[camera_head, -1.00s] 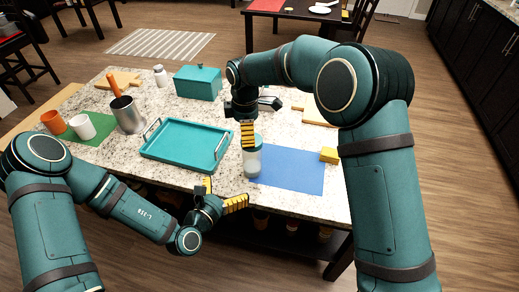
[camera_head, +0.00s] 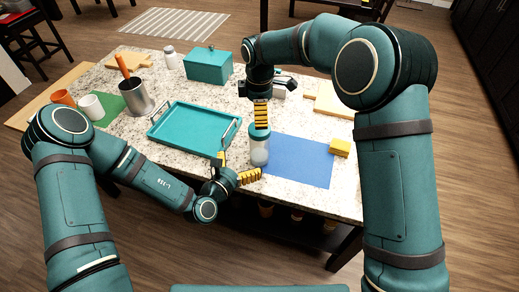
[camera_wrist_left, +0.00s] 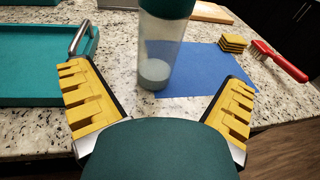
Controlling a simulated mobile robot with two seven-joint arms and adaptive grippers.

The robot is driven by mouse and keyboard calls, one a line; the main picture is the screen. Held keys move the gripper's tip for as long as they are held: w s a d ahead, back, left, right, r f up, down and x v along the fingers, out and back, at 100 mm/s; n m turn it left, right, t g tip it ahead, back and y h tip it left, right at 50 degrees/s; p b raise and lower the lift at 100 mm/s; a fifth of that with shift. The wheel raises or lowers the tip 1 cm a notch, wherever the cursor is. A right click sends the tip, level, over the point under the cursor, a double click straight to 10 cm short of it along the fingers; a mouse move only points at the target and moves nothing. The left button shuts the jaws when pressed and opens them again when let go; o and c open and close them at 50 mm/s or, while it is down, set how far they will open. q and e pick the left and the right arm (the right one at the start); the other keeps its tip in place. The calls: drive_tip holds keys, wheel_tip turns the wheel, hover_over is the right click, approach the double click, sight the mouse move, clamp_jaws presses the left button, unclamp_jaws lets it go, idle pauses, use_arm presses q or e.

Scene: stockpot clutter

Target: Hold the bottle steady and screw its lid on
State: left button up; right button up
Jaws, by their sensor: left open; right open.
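The bottle (camera_head: 259,151) stands upright at the left edge of the blue mat, clear-walled with a pale base. It also shows in the left wrist view (camera_wrist_left: 158,60). A teal lid (camera_head: 258,128) is at its top; I cannot tell whether it is seated. My left gripper (camera_head: 237,168) is open, low in front of the bottle. In the left wrist view its yellow fingers (camera_wrist_left: 160,108) are spread, with the bottle beyond and between them, not touching. My right gripper (camera_head: 261,116) comes down from above with its yellow fingers over the lid; contact is unclear.
The blue mat (camera_head: 298,165) lies right of the bottle, with yellow sponges (camera_head: 340,147) at its corner. A teal tray (camera_head: 185,122) is close on the left. A red brush (camera_wrist_left: 280,61) lies at the right in the left wrist view. The counter's front edge is near my left gripper.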

sight(259, 142)
use_arm(q)
drive_tip(key=x, duration=1.1)
drive_tip(key=shift+w+d, duration=0.1)
drive_tip(key=shift+d, duration=0.1)
clamp_jaws()
use_arm(e)
drive_tip(key=shift+n, duration=2.3)
drive_tip(key=shift+s+f, duration=0.1)
drive_tip(key=shift+f, duration=3.95)
drive_tip(key=c, duration=1.3)
